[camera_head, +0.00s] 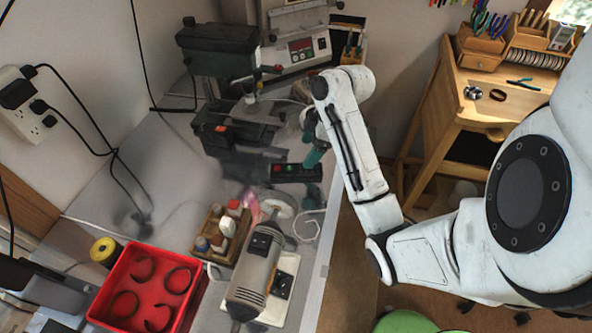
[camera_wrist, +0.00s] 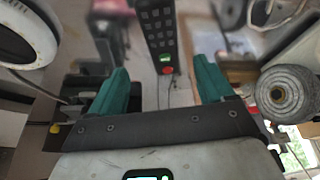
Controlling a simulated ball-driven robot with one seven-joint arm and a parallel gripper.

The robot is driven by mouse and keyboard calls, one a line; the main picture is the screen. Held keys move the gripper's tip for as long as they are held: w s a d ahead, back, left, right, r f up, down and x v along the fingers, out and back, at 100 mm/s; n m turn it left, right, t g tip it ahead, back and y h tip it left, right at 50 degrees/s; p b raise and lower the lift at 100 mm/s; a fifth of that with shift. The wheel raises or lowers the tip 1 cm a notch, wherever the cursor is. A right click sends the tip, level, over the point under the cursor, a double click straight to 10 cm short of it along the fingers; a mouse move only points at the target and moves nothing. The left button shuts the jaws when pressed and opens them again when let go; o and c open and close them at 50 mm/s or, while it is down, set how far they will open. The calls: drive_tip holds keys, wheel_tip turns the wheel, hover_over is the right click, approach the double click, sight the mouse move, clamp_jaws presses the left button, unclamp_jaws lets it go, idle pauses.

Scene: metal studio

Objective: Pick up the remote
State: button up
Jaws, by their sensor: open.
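The remote (camera_head: 297,172) is a dark bar lying on the grey bench in the head view, with a red and a green button towards its left end. In the wrist view the remote (camera_wrist: 158,32) is black with rows of grey keys, and its near end has a green and a red button. My gripper (camera_wrist: 161,78) is open, its two teal fingers apart with nothing held between them. The remote lies ahead of the gap between the fingers. In the head view my gripper (camera_head: 314,157) hangs right above the remote, partly hidden by my white arm.
A drill press (camera_head: 220,60) stands behind the remote. A grinder (camera_head: 256,272), a wooden holder with bottles (camera_head: 222,238) and a red tray (camera_head: 150,290) occupy the bench in front. A wooden workbench (camera_head: 440,110) stands to the right. In the wrist view a grey roll (camera_wrist: 285,93) is near the right finger.

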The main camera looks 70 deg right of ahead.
sight(297, 168)
drive_tip(key=shift+b+x, duration=0.6)
drive_tip(key=shift+x, duration=0.6)
drive_tip(key=shift+s, duration=0.1)
drive_tip(key=b+x, duration=0.3)
drive_tip(key=shift+a+f, duration=0.15)
drive_tip(key=shift+a, duration=0.1)
drive_tip(key=shift+w+a+f+p, duration=0.1)
drive_tip(key=shift+w+f+p, duration=0.15)
drive_tip(key=shift+p, duration=0.2)
drive_tip(key=shift+w+a+f, duration=0.1)
drive_tip(key=shift+w+f, duration=0.1)
drive_tip(key=shift+f, duration=0.35)
drive_tip(key=c, duration=1.2)
